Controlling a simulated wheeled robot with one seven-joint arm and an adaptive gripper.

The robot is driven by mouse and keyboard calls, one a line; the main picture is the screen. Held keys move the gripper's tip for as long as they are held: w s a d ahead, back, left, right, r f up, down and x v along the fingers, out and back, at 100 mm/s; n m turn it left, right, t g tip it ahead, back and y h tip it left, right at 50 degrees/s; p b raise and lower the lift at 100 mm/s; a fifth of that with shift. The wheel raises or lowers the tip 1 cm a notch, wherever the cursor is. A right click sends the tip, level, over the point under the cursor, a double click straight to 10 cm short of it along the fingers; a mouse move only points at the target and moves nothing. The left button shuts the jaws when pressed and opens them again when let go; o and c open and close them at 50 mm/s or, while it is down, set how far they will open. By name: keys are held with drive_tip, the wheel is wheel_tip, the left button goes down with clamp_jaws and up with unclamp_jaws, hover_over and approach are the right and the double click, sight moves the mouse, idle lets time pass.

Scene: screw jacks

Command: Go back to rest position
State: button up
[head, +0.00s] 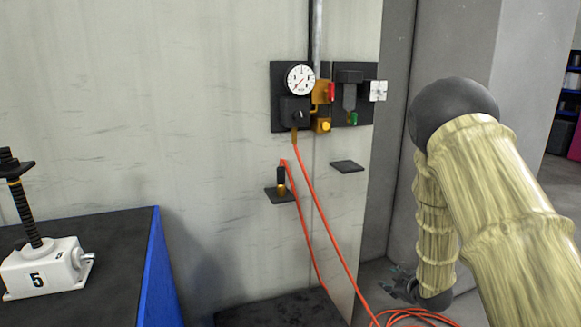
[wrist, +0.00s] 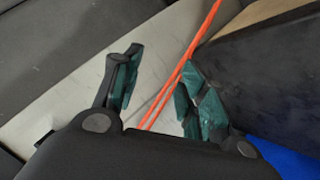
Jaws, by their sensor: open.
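My gripper (head: 402,284) hangs low at the right in the head view, below my sleeved arm and partly hidden by it. In the wrist view my gripper (wrist: 158,72) is open, its two green-padded fingers apart with nothing held. The orange hose (wrist: 190,55) shows in the gap between the fingers in that view, beyond them. I cannot tell how far off it is.
A screw jack marked 5 (head: 40,270) stands on a dark bench (head: 120,245) with a blue side. A gauge panel (head: 283,110) is on the wall above two small shelves (head: 347,167). Orange hoses (head: 335,243) run to the floor near my gripper.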

drive_tip(key=s+a+f+m+g+h+p, duration=0.1)
drive_tip(key=s+a+f+m+g, duration=0.15)
drive_tip(key=s+f, duration=0.8)
drive_tip(key=s+a+f+m+g+p, duration=0.1)
drive_tip(key=s+a+f+m+g, duration=0.15)
drive_tip(key=s+f, duration=0.8)
drive_tip(key=s+a+m+g, duration=0.2)
drive_tip(key=s+m+g, duration=0.1)
drive_tip(key=s, duration=1.2)
drive_tip(key=s+a+f+m+g+p, duration=0.1)
drive_tip(key=s+a+m+g, duration=0.1)
drive_tip(key=s, duration=1.4)
drive_tip(key=shift+s+a+f+m+g, duration=0.15)
drive_tip(key=shift+s+a+m+g, duration=0.2)
drive_tip(key=shift+g, duration=0.25)
drive_tip(key=shift+w, duration=0.15)
